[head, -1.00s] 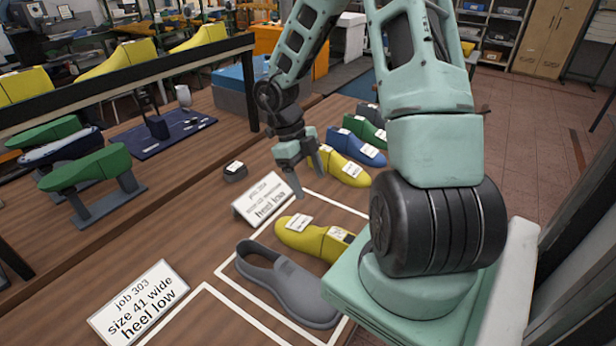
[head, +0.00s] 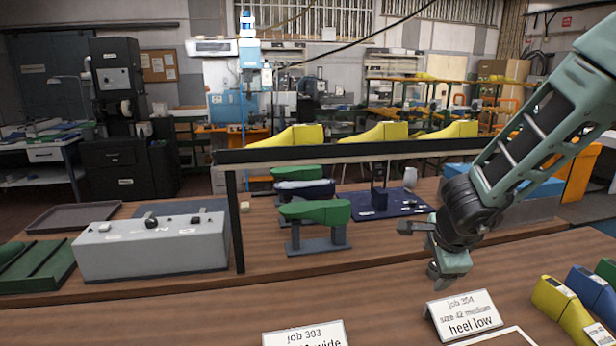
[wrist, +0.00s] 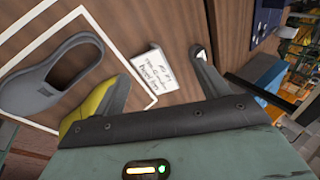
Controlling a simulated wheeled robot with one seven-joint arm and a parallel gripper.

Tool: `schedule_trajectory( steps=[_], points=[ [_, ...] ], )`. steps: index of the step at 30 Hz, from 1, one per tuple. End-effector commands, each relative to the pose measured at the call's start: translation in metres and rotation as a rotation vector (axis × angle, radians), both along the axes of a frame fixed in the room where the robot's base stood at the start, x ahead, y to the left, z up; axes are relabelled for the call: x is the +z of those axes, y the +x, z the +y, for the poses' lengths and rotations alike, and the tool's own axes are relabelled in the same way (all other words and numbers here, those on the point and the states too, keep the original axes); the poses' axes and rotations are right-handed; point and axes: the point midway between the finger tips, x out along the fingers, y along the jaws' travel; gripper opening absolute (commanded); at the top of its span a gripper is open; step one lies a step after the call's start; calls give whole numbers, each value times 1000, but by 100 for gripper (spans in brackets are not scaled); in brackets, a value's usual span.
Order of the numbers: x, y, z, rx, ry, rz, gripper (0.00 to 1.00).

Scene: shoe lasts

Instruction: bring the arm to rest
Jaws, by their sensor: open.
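A grey shoe (wrist: 50,78) and a yellow last (wrist: 92,104) lie on the bench by white marked lines there. My gripper's body partly hides the yellow last. The card also shows between the fingers in the wrist view (wrist: 140,80).
A job 303 card (head: 305,335) is cut off at the bottom. Yellow (head: 565,308) and blue (head: 596,288) lasts lie at right. Green lasts (head: 315,210) on stands, a grey control box (head: 150,247) and a dark rail (head: 350,150) are behind. The bench middle is clear.

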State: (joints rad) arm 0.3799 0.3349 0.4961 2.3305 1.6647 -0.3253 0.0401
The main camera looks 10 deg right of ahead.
Motion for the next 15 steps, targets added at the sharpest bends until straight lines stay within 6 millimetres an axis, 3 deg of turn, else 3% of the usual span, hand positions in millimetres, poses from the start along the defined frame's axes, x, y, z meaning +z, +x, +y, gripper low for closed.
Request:
schedule_trajectory(
  steps=[1,5,6,9,12,15],
  points=[
    [3,0,39,197,-12,-38,74],
    [14,-25,129,695,-39,-85,74],
    [15,-41,154,849,-51,-86,74],
    [13,-93,202,1226,-93,-61,74],
    [7,-152,227,1587,-156,3,74],
    [-1,-205,229,1898,-245,94,74]
  ],
)
